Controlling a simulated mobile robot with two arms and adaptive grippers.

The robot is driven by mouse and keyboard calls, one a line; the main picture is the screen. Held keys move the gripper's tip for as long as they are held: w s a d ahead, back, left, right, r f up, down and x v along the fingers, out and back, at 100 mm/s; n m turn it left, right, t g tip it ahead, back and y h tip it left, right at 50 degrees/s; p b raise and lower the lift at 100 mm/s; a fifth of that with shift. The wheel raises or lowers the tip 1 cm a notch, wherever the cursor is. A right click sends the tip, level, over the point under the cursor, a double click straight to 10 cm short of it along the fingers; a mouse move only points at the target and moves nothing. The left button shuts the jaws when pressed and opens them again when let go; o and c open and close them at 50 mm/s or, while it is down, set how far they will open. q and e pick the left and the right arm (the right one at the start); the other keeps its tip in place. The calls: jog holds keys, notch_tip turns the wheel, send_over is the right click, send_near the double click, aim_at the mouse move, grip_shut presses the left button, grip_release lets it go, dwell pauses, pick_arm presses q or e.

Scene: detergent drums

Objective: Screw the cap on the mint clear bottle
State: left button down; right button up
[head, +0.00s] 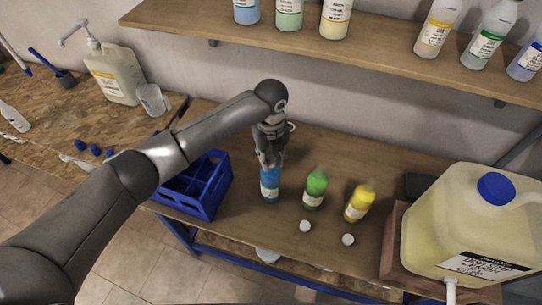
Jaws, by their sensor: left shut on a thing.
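Three small bottles stand upright on the wooden bench: a blue one (270,184), a green one (315,188) and a yellow one (359,203). Their labels are too small to read, so I cannot tell by name which is the mint clear one. My left gripper (269,160) points down over the blue bottle, its fingers shut at the bottle's top on what seems to be a cap. The fingers hide the cap and the bottle's neck. Two white caps lie on the bench, one before the green bottle (305,226) and one before the yellow (348,239). My right gripper is out of view.
A blue divided crate (207,205) stands left of the blue bottle. A large jug with a blue lid (493,188) stands at the right on a wooden block. A shelf (385,55) with bottles hangs above the bench. The bench front is mostly clear.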

pick_arm(q)
jog(key=c, duration=1.4)
grip_release()
jog(key=shift+a+f, duration=0.1)
jog(key=shift+f, duration=0.05)
jog(key=shift+o, duration=0.2)
jog(key=shift+r, duration=0.3)
jog(key=n, duration=0.3)
jog(key=shift+n, duration=1.4)
jog(key=shift+n, duration=0.9)
jog(key=n, duration=0.4)
